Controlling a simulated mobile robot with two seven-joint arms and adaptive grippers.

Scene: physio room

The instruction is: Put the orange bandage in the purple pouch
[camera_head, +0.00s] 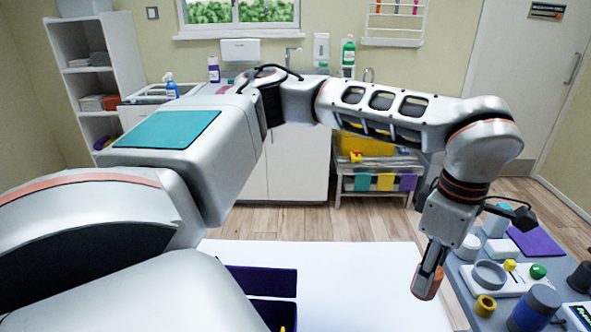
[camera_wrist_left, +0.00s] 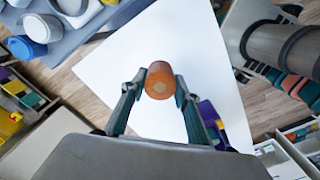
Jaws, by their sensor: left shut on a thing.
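The orange bandage (camera_head: 426,284) is a short roll held at the tip of my left gripper (camera_head: 431,268), above the white table. A dark purple open holder (camera_head: 262,281), which looks like the purple pouch, is on the white table to the left of the gripper. My arm hides part of it. It also shows in the left wrist view (camera_wrist_left: 208,112), behind the right finger. My right gripper is not in view.
The white table (camera_head: 345,275) is bare between pouch and gripper. A grey-blue top (camera_head: 458,272) at the right carries a blue roll (camera_head: 533,308), a yellow roll (camera_head: 485,306), a green ball (camera_head: 538,271) and a flat purple piece (camera_head: 536,242). Cabinets and shelves stand behind.

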